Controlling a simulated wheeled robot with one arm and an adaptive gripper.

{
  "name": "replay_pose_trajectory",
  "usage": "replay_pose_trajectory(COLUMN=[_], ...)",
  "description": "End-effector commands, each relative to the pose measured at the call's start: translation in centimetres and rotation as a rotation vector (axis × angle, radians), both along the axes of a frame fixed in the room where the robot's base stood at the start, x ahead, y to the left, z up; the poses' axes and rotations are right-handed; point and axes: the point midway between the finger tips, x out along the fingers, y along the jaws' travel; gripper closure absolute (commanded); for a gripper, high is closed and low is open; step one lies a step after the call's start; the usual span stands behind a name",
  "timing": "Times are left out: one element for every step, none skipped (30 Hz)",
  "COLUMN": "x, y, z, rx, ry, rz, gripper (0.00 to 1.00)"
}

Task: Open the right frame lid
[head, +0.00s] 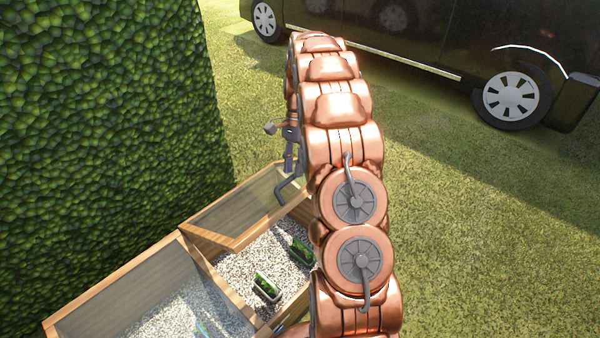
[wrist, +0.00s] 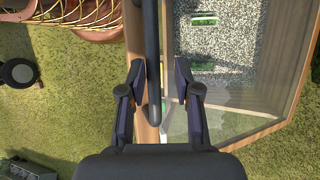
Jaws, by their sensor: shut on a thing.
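The right frame (head: 272,262) is a wooden box with white gravel inside. Its wood-edged glass lid (head: 235,210) stands raised and tilted at the back, so the gravel shows in the open. A dark bent handle (head: 287,189) is at the lid's right end. In the wrist view the handle (wrist: 152,45) runs as a dark bar between my fingertips. My gripper (head: 290,152) is shut on it, with one finger on either side (wrist: 158,72). The wrist view also shows the lid's glass (wrist: 240,122). My arm hides part of the frame's right side.
Two small planters, one nearer (head: 266,288) and one farther (head: 301,252), stand on the gravel. A left frame with a glass pane (head: 130,295) adjoins. A tall hedge (head: 100,120) rises behind at left. A dark vehicle (head: 430,40) stands at the back right. Grass (head: 480,230) at right is clear.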

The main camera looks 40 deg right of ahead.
Motion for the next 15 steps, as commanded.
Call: replay_pose_trajectory(x=[1.14,1.30,1.50,1.62,1.72,1.82,1.88,1.93,1.97,2.00,2.01,2.02,2.01,2.01,1.99], y=[0.33,0.35,0.37,0.40,0.42,0.47,0.48,0.50,0.53,0.53,0.55,0.55,0.55,0.56,0.56], z=[-0.04,0.09,0.23,0.32,0.37,0.41,0.44,0.44,0.44,0.43,0.41,0.40,0.38,0.37,0.35], rx=[0.001,0.001,0.001,0.001,0.001,0.002,0.001,0.002,0.002,0.002,0.003,0.003,0.003,0.003,0.003], ry=[-0.020,-0.020,-0.018,-0.018,-0.017,-0.015,-0.015,-0.014,-0.013,-0.012,-0.011,-0.011,-0.010,-0.010,-0.010], rz=[0.004,0.004,0.003,0.003,0.002,0.003,0.002,0.002,0.002,0.003,0.001,0.001,0.002,0.002,0.002], gripper=[1.00,1.00,1.00,1.00,1.00,1.00,1.00,1.00,1.00,1.00,1.00,1.00,1.00,1.00,1.00])
